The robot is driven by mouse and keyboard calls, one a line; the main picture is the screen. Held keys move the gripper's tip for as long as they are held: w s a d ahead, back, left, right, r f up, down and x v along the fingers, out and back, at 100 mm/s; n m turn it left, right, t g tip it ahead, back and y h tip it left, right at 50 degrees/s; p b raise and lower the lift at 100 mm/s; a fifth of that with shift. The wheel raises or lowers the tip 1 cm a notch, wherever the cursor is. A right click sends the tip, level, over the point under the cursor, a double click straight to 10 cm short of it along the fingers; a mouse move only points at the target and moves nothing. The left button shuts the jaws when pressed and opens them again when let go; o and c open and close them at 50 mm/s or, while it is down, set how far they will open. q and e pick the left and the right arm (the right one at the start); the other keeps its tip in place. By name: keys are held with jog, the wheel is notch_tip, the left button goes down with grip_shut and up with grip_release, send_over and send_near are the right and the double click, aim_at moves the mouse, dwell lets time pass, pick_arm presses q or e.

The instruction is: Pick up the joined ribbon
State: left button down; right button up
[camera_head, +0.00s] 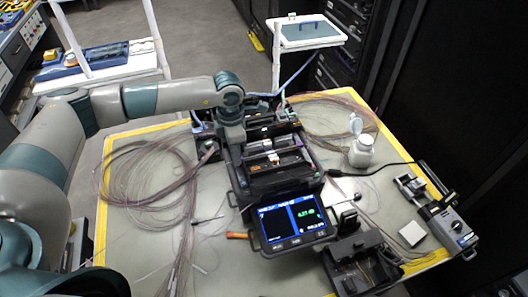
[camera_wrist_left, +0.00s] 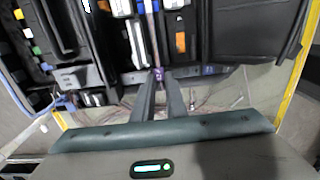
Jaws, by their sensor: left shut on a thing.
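My left arm comes in from the left in the head view, and its gripper (camera_head: 236,146) points down at the left side of the fusion splicer (camera_head: 272,183). In the left wrist view the two fingers (camera_wrist_left: 158,78) are shut on a thin purplish ribbon (camera_wrist_left: 155,50). The ribbon runs from the fingertips up toward the splicer's middle. The splicer's lid is open and its screen (camera_head: 292,219) is lit blue with a green reading. The ribbon's joint is too small to make out. My right gripper is not in view.
Loose fibre coils lie on the left (camera_head: 150,178) and at the back right (camera_head: 325,116) of the yellow-edged table. A white bottle (camera_head: 361,152) stands right of the splicer. A black device (camera_head: 362,262) sits at the front, and a grey tool (camera_head: 450,230) on the right.

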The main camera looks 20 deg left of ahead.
pick_arm(q)
jog(key=shift+r+b, duration=0.75)
jog(key=shift+r, duration=0.05)
jog(key=shift+w+d+r+b, duration=0.1)
jog(key=shift+d+r+b, duration=0.05)
jog(key=shift+r+b, duration=0.4)
jog(key=shift+d+r+b, duration=0.1)
jog(key=shift+r+b, duration=0.25)
jog(key=shift+r, duration=0.25)
jog(key=d+r+b, duration=0.4)
jog(key=d+r, duration=0.3)
jog(key=d, duration=0.4)
jog(key=shift+b, duration=0.4)
jog(key=shift+d, duration=0.1)
